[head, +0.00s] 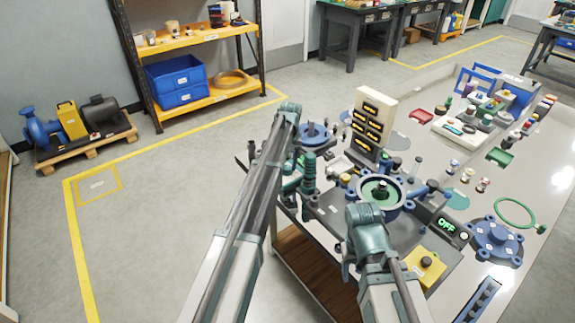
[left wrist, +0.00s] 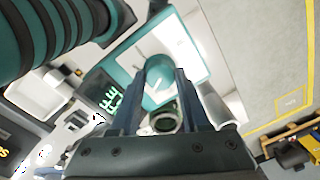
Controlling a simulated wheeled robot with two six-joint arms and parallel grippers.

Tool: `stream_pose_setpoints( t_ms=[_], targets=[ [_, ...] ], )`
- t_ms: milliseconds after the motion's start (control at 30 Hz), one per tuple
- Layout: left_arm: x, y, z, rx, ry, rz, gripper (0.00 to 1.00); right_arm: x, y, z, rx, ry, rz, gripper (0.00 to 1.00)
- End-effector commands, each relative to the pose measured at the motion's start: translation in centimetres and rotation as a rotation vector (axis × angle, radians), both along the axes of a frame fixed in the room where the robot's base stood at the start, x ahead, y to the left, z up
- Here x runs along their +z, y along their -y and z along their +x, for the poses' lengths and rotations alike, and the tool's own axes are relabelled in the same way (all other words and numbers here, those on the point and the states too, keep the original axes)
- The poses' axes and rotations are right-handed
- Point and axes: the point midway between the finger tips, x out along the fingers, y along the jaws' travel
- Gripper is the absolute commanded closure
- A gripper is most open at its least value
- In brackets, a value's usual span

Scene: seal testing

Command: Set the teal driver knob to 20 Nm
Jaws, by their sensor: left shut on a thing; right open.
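The teal driver (head: 308,172) stands upright at the near left of the bench, partly behind my left arm. Its ribbed teal handle (left wrist: 45,35) fills the upper left of the left wrist view. My left gripper (left wrist: 163,82) is shut on the teal knob (left wrist: 157,92), with one finger on each side of it. In the head view its fingers are hidden behind my arm. A small display (left wrist: 106,94) with green digits sits beside the knob; the digits are tilted and I cannot read them surely. The right gripper's fingers do not show; only my right arm is in view.
A bench display (head: 446,226) reads OFF. A dark blue bowl-like fixture (head: 398,203) with a green inside sits behind my right arm. A cream panel (head: 387,108) with several yellow labels stands behind.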

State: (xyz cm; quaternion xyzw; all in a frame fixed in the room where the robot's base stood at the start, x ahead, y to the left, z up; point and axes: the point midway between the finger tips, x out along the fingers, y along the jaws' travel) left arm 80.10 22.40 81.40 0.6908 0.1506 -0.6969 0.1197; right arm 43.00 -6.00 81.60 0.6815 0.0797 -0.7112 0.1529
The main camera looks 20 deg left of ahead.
Motion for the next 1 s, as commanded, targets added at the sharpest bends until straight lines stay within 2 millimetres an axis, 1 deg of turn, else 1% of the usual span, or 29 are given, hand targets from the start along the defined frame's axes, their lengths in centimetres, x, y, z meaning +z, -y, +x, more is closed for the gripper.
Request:
stream_pose_setpoints(
  t_ms=[700, 1000],
  targets=[
    [-0.01, 0.05, -0.13, -0.680, 0.000, 0.001, 1.00, -0.01, 0.00, 0.00, 0.000, 0.000, 0.000, 0.44],
    [-0.01, 0.03, -0.17, -0.927, -0.001, 0.001, 1.00, -0.01, 0.00, 0.00, 0.000, 0.000, 0.000, 0.44]
  ],
)
